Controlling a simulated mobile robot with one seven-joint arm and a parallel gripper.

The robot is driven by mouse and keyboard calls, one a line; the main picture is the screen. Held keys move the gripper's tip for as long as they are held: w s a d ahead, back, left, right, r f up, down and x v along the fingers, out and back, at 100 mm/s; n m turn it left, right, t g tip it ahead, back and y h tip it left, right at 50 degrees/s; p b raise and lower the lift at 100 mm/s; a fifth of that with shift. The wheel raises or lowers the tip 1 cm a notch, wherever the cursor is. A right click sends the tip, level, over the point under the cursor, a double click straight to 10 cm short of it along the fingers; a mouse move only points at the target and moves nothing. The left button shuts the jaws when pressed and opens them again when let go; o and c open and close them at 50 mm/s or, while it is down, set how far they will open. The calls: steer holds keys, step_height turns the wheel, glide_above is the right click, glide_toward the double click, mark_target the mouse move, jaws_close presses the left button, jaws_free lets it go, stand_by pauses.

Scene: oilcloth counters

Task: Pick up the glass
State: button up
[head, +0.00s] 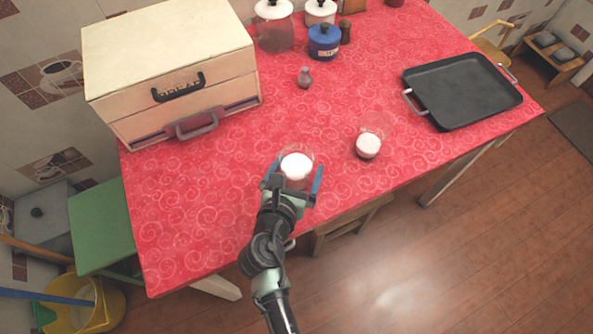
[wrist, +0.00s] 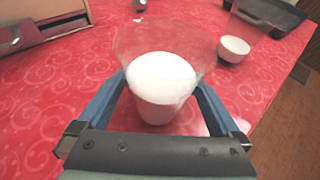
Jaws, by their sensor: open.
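A clear glass (head: 297,164) with a white lower part stands on the red patterned counter, near its front edge. My gripper (head: 293,186) is open at the glass, with one blue finger on each side of it. In the wrist view the glass (wrist: 163,80) fills the middle, between the blue fingers of my gripper (wrist: 162,100). I cannot tell whether the fingers touch it. A second similar glass (head: 368,145) stands to the right, and it also shows at the upper right of the wrist view (wrist: 235,48).
A bread box (head: 180,75) stands at the back left of the red counter (head: 200,220). A dark tray (head: 462,90) lies at the right. A small shaker (head: 304,78), a blue jar (head: 323,42) and other jars stand at the back. The counter left of my gripper is clear.

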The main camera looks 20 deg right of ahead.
steer(key=shift+x, duration=1.1)
steer(key=shift+r, duration=0.1)
jaws_close()
